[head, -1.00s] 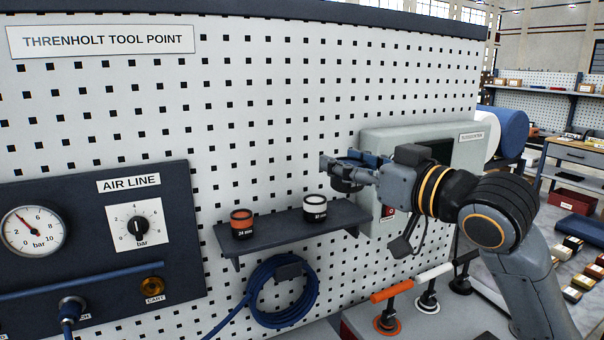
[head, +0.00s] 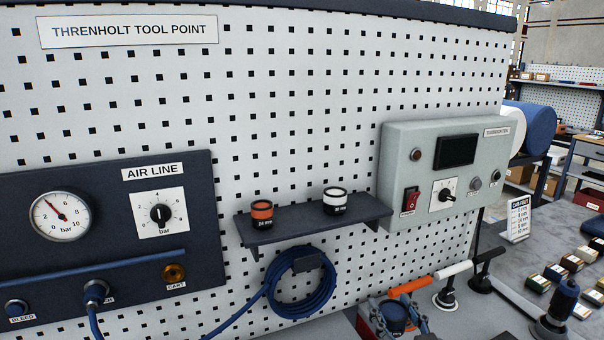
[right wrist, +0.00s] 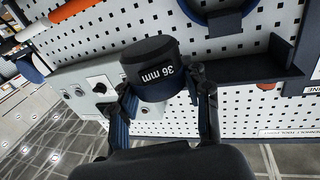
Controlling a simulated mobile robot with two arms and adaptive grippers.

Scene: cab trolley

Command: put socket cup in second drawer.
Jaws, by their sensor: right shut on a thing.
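My right gripper (head: 393,322) is at the bottom of the head view, beside the orange handle and below the shelf. In the right wrist view its fingers (right wrist: 162,90) are shut around a dark socket cup (right wrist: 150,62) marked 36 mm, one finger on each side. Two other socket cups stand upright on the small dark shelf (head: 310,220): an orange-banded one (head: 262,212) marked 24 mm and a white-banded one (head: 335,200), its mark hard to read. No drawer can be made out in these views. My left gripper is not in view.
A grey control box (head: 445,170) with a red switch hangs right of the shelf. A coiled blue hose (head: 302,285) hangs under it. Several small boxes lie on the grey bench at right.

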